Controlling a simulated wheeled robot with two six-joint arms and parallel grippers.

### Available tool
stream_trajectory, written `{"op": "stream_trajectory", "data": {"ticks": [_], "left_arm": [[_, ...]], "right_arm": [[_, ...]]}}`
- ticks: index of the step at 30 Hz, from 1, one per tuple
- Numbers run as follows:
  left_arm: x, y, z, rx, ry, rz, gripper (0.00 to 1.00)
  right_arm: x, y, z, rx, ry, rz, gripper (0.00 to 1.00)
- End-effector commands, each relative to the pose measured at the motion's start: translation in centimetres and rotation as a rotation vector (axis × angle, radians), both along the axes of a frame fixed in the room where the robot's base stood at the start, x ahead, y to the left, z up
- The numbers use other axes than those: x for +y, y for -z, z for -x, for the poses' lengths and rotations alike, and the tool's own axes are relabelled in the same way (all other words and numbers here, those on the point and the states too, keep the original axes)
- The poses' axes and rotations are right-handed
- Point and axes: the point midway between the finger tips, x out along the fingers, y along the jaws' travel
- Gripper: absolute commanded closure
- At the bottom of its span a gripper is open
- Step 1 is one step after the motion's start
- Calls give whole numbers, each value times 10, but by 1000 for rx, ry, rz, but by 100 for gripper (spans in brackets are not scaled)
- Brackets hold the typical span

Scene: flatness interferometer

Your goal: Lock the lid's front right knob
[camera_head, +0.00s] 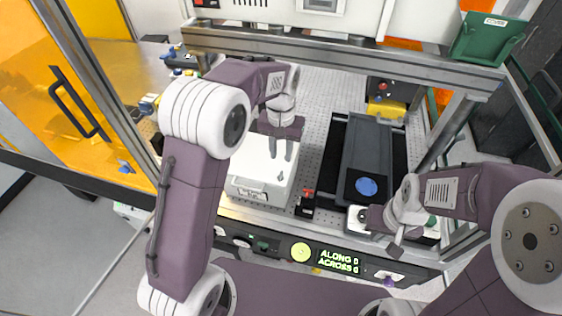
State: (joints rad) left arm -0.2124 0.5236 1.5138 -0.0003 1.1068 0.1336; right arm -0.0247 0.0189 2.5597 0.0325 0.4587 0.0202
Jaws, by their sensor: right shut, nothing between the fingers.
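A white box (258,188) stands on the perforated plate in the middle, and its pale top (252,160) appears to be the lid. A small dark mark near the lid's front right could be the knob, but it is too small to tell its state. My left gripper (281,152) hangs over the right part of the lid, fingers pointing down with a gap between them and nothing seen in it. Whether its tips touch the lid cannot be told. My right gripper (396,247) is shut and empty, low at the front right, well away from the lid.
A dark tray-like slide (367,145) with a blue disc (366,186) stands right of the box. A red and black part (307,200) sits between them. A metal frame (340,60) surrounds the plate. A front panel has a green display (338,261) and a yellow button (301,252).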

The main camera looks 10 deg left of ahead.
Motion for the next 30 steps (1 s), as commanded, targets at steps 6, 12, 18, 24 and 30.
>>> {"op": "stream_trajectory", "data": {"ticks": [6,12,18,24,30], "left_arm": [[1,22,1,4,0,0,71],[1,63,2,5,-1,0,71],[1,89,1,0,-1,0,71],[1,93,0,-3,-1,1,71],[1,93,0,-3,-1,1,100]], "right_arm": [[0,-5,0,1,0,0,100],[0,-19,0,1,0,0,100],[0,-25,0,0,0,0,100],[0,-25,0,0,0,0,100],[0,-24,0,0,0,0,100]]}}
